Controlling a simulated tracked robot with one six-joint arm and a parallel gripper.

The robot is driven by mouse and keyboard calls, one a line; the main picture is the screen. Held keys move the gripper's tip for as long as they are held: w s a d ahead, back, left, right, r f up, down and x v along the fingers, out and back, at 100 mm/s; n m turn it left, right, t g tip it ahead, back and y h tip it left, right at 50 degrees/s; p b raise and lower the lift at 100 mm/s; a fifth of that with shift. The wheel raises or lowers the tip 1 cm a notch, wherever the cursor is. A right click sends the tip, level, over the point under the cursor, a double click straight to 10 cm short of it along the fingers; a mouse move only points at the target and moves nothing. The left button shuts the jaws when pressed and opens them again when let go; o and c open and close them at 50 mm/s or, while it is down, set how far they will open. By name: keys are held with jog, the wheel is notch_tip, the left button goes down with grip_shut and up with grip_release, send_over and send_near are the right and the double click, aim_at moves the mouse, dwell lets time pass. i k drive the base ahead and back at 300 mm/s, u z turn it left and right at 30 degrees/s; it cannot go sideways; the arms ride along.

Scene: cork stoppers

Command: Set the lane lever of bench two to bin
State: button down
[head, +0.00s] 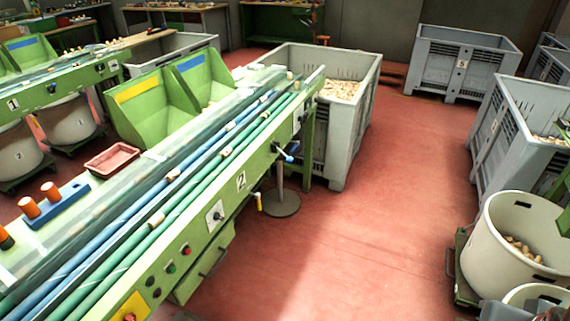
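Bench two is the long green sorting bench (190,238) on the left, with a plate marked 2 (241,181) on its front side. A lever with a blue grip (288,155) sticks out from the bench's side near its far end. Lower and nearer, a yellow handle (259,202) hangs down. A white plate with a dark knob (216,215) sits left of the 2. I cannot tell for sure which is the lane lever; any position marks are too small to read. A grey bin (336,140) holding corks stands at the bench's far end.
Red floor (370,240) is open right of the bench. A round stand foot (281,205) is under the lever. A white tub (500,235) with corks and grey crates (485,140) line the right side. A drawer (205,270) juts below the bench.

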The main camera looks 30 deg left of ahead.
aim_at(290, 159)
jog(key=u, duration=1.1)
jog(key=i, duration=1.65)
jog(key=u, duration=1.55)
